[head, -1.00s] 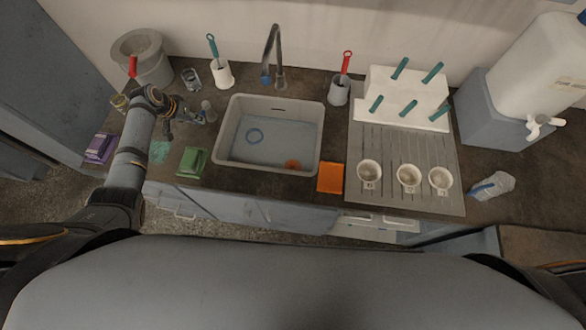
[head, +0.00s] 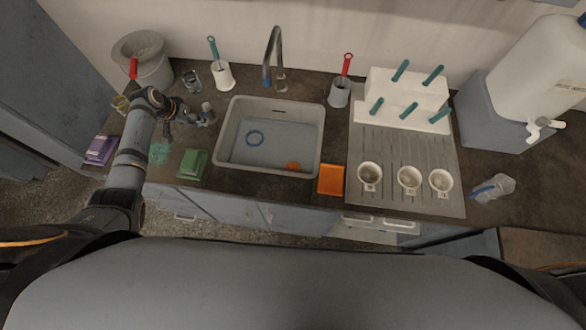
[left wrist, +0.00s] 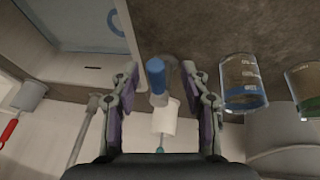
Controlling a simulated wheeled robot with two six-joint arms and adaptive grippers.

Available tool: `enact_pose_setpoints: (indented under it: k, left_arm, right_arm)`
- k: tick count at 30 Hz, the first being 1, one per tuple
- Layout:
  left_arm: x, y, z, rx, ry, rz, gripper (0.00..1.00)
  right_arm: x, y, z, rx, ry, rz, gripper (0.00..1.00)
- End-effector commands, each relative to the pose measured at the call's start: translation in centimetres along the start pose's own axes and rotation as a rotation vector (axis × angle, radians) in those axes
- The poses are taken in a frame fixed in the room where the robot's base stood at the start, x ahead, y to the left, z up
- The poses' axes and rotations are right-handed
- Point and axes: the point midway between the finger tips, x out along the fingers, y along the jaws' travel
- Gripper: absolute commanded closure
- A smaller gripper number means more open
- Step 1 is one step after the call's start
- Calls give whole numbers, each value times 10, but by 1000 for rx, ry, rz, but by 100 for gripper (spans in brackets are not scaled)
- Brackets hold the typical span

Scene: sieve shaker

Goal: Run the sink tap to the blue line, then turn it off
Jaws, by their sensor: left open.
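The grey sink basin (head: 226,142) sits in the counter, with a curved metal tap (head: 279,48) behind it. I see no clear water stream at the spout. My left gripper (head: 200,117) is open left of the basin, close to a small bottle (head: 207,107). In the left wrist view the bottle's blue top (left wrist: 156,75) shows between the spread fingers, with gaps on both sides. A glass with a blue band (left wrist: 243,82) stands beside them. My right gripper is out of view.
A white brush holder (head: 223,77), a clear glass (head: 191,82) and a grey bucket (head: 153,68) stand behind the left gripper. A green sponge (head: 193,163) and an orange sponge (head: 331,179) flank the basin. Several cups and a drying rack (head: 406,98) stand right.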

Motion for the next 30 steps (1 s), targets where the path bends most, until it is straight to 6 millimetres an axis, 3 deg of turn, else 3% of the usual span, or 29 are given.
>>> enact_pose_setpoints:
  k: [4,7,19,24,30]
  left_arm:
    - [-3,0,0,0,1,0,54]
    - [-17,-2,0,2,2,-3,54]
    - [-105,-3,0,2,0,-4,54]
    - [-119,-1,0,0,-1,0,54]
    - [-120,-1,0,-1,-1,0,54]
  right_arm:
    - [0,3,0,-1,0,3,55]
    - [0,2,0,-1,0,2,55]
    - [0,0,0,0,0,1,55]
    - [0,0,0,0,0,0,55]
    - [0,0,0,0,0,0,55]
